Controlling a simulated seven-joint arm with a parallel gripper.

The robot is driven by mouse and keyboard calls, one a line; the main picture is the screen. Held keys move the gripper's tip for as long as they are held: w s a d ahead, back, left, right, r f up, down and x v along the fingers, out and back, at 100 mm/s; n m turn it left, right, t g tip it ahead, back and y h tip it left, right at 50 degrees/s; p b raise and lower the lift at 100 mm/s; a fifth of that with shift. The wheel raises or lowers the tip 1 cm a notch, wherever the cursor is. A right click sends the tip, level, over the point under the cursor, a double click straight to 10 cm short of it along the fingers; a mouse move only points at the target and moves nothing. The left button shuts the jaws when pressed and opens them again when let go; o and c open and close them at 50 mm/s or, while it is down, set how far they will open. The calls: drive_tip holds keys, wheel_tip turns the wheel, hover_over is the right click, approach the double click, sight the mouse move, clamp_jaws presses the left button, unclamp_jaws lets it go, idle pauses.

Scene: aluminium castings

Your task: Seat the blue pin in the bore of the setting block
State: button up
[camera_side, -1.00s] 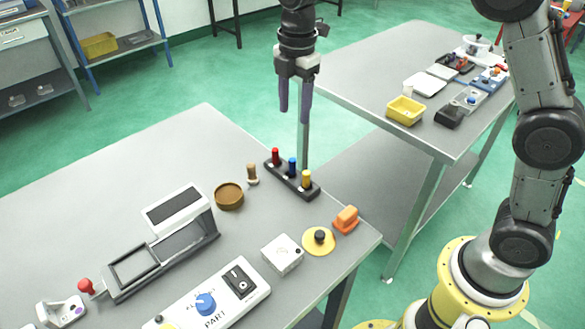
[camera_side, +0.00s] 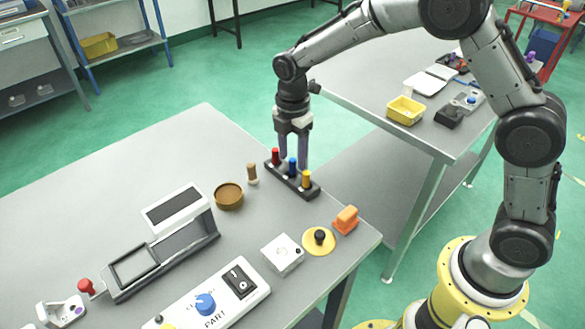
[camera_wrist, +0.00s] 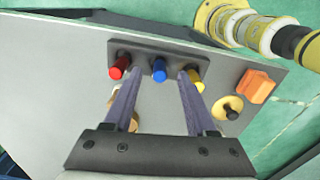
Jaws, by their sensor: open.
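The blue pin (camera_side: 292,167) stands upright in a dark rack (camera_side: 312,193), between a red pin (camera_side: 275,156) and a yellow pin (camera_side: 306,178). My gripper (camera_side: 294,160) points down at the rack, open, with a finger on each side of the blue pin. In the wrist view the blue pin (camera_wrist: 159,70) shows in the gap between the fingertips (camera_wrist: 161,80), apparently touching neither. A small white block (camera_side: 282,254) with a round mark on top, near the table's front right, looks like the setting block; I cannot make out its bore clearly.
A brown round dish (camera_side: 228,196) and a wooden peg (camera_side: 252,174) stand left of the rack. A yellow disc with a black knob (camera_side: 319,241) and an orange block (camera_side: 345,219) sit right of the white block. A control panel (camera_side: 207,302) lies in front. The table's back left is clear.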

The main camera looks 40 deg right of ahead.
sight(293, 169)
drive_tip(key=shift+f, duration=1.3)
clamp_jaws()
